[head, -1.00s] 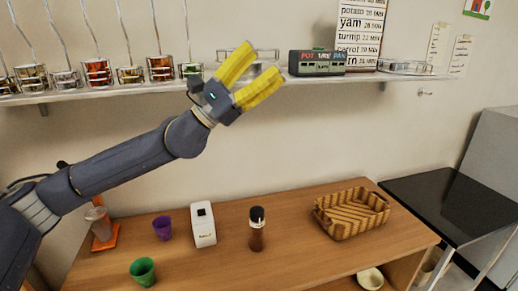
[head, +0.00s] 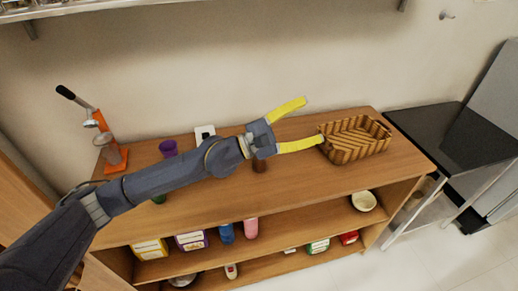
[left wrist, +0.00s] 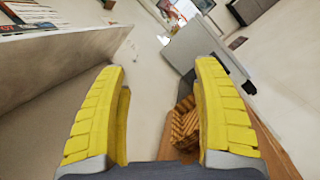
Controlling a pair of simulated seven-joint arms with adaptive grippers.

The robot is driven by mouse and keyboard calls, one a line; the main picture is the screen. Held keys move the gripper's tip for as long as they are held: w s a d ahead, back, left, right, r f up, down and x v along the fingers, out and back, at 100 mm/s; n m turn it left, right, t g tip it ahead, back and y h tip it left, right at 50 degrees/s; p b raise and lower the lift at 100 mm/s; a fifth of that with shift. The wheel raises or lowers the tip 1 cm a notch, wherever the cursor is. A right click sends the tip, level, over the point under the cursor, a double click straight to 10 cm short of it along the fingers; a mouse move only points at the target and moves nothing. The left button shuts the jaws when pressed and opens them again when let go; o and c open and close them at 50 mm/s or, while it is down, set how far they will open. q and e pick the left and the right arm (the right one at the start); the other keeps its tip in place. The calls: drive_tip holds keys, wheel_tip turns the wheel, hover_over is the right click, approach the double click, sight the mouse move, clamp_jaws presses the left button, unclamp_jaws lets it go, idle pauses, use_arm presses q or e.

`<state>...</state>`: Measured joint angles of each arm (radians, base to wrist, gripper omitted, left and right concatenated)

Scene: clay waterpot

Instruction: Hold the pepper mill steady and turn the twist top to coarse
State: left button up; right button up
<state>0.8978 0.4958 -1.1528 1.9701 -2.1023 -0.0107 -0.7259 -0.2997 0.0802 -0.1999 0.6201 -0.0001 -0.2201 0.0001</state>
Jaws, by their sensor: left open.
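The pepper mill (head: 259,166) is a small dark brown cylinder standing on the wooden counter, mostly hidden behind my left gripper in the head view. Only its lower part shows, so its twist top and setting cannot be seen. My left gripper (head: 313,120) is open and empty, with its yellow fingers spread and pointing right toward the basket. In the head view it overlaps the mill, apparently above the counter. In the left wrist view the open fingers (left wrist: 158,70) have nothing between them that they touch. The mill is not visible there. My right gripper is not in view.
A woven basket (head: 352,150) stands at the counter's right end and shows in the left wrist view (left wrist: 186,122). A white box (head: 204,131), purple cup (head: 168,148) and orange-based press (head: 110,155) stand left. A black table (head: 415,127) is right. Lower shelves hold several items.

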use_arm(q)
drive_tip(key=a+f+n+t+y, duration=0.2)
drive_tip(key=a+f+y, duration=0.15)
drive_tip(key=f, duration=0.85)
drive_tip(key=n+y, duration=0.5)
drive_tip(key=n, duration=0.5)
approach(255, 163)
drive_tip(key=shift+w+d+f+h, duration=0.25)
drive_tip(key=shift+w+d+f, duration=0.1)
drive_tip(key=shift+d, duration=0.15)
drive_tip(key=shift+w+d+f, duration=0.1)
drive_tip(key=shift+w+f, duration=0.1)
drive_tip(key=shift+w, duration=0.05)
drive_tip(key=shift+x, duration=4.6)
drive_tip(key=shift+c, duration=0.4)
drive_tip(key=c, duration=0.8)
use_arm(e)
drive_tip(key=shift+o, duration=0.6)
